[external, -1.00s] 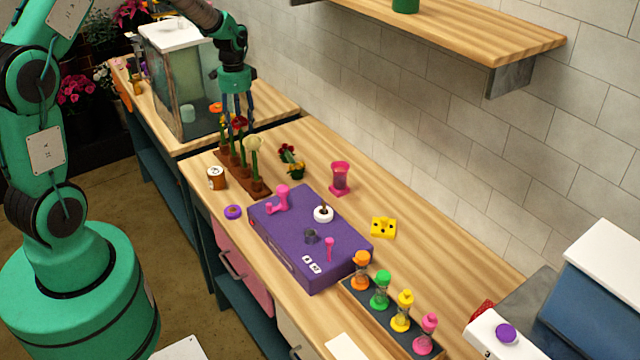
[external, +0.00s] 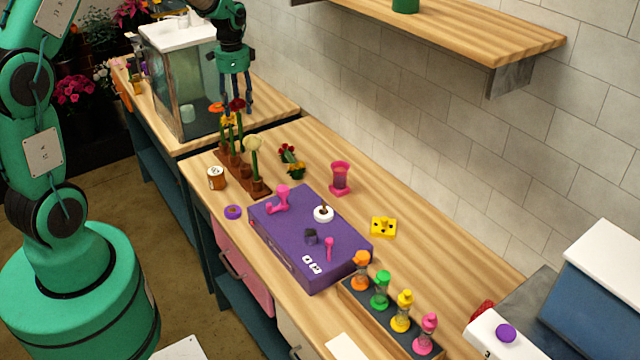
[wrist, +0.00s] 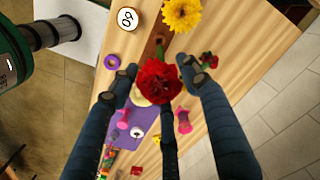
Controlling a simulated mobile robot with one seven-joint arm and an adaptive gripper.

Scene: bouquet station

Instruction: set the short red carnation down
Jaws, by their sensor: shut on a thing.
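The red carnation (external: 238,104) is held upright in my gripper (external: 236,110), its bloom between the fingertips and its green stem hanging below. In the wrist view the red bloom (wrist: 158,82) fills the space between the fingers (wrist: 160,84). The stem's lower end overlaps the brown flower rack (external: 262,191) in the picture; I cannot tell whether it is clear of it. A cream flower (external: 250,143), a yellow flower (external: 228,120) and an orange flower (external: 216,107) stand along the rack. The yellow one also shows in the wrist view (wrist: 182,14).
Small red and yellow flowers (external: 290,157) lie right of the rack. A jar (external: 216,178) and a purple ring (external: 233,212) sit on its left. A purple box (external: 290,230) and pink hourglass (external: 340,178) are nearer. A glass tank (external: 180,85) stands behind. Bare wood lies right of the rack.

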